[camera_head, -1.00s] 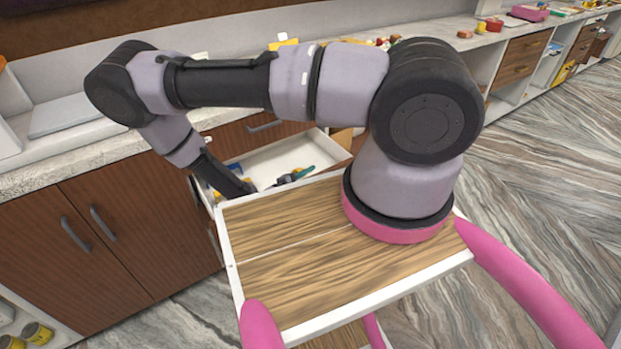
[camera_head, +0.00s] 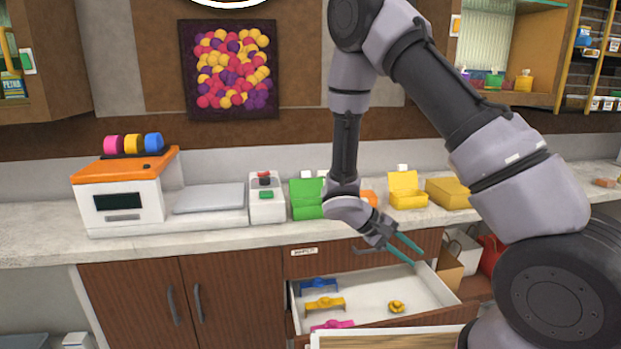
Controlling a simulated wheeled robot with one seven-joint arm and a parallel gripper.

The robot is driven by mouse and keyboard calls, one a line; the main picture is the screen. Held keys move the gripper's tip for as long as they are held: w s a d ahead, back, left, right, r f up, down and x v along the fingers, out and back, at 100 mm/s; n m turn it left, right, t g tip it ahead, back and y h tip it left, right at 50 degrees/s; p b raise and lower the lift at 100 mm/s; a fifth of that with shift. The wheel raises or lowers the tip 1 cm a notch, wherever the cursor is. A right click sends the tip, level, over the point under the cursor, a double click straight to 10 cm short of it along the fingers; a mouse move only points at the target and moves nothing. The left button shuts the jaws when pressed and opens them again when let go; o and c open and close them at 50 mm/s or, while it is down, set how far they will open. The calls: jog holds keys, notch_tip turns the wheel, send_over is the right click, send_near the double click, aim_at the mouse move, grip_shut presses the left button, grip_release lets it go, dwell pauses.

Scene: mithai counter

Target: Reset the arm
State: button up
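My arm reaches in from the right and bends down over the counter edge. My gripper (camera_head: 414,253) hangs above the open drawer (camera_head: 439,288), pointing down and right. Its two teal fingertips are apart, with nothing visible between them. In the drawer below lie a blue piece (camera_head: 318,285), a yellow piece (camera_head: 324,305), a pink piece (camera_head: 333,325) and a small round yellow piece (camera_head: 396,306). My gripper looks clear of them all.
The counter (camera_head: 30,235) carries an orange and white machine (camera_head: 125,195), a small device with a green button (camera_head: 266,200), a green box (camera_head: 304,200) and yellow boxes (camera_head: 408,195). Paper bags (camera_head: 490,252) stand in an open shelf right of the drawer.

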jog(key=s+r+m+t+y, duration=0.2)
jog(key=s+r+y, duration=0.1)
jog(key=r, duration=0.9)
jog(key=s+r+m+t+y, duration=0.2)
jog(key=s+r+t+y, duration=0.1)
jog(key=r, duration=0.9)
jog(key=s+r+m+t+y, duration=0.3)
jog(key=s+r+y, duration=0.2)
jog(key=r, duration=0.7)
jog(key=shift+y, duration=0.7)
